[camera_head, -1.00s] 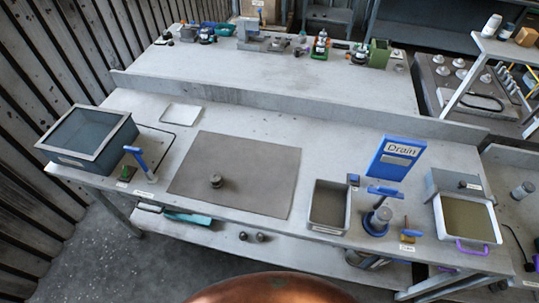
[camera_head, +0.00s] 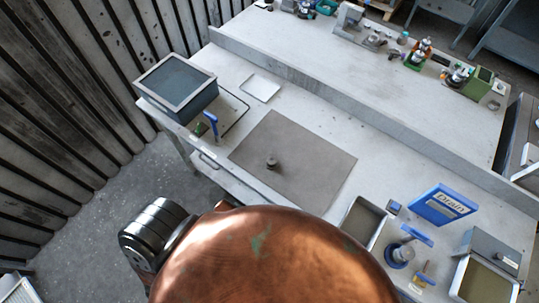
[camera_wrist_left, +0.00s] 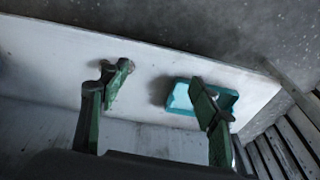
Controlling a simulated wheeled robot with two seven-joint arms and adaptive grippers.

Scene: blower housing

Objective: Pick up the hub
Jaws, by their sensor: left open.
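A small dark round part that looks like the hub (camera_head: 272,163) stands on the grey-brown mat (camera_head: 315,165) on the workbench. It is not visible in the left wrist view. My left gripper (camera_wrist_left: 160,88) shows in the left wrist view with its two green fingers spread wide and nothing between them. It hangs over a pale shelf or board, apart from the hub. In the head view only a dark joint of an arm shows at the lower left; neither gripper is visible there.
A grey bin (camera_head: 182,88), a blue-handled tool (camera_head: 211,122) and a white plate (camera_head: 260,88) lie left of and behind the mat. An open tray (camera_head: 363,222) and a blue Drain sign (camera_head: 440,204) stand to the right. A teal tray (camera_wrist_left: 180,96) lies below my left gripper.

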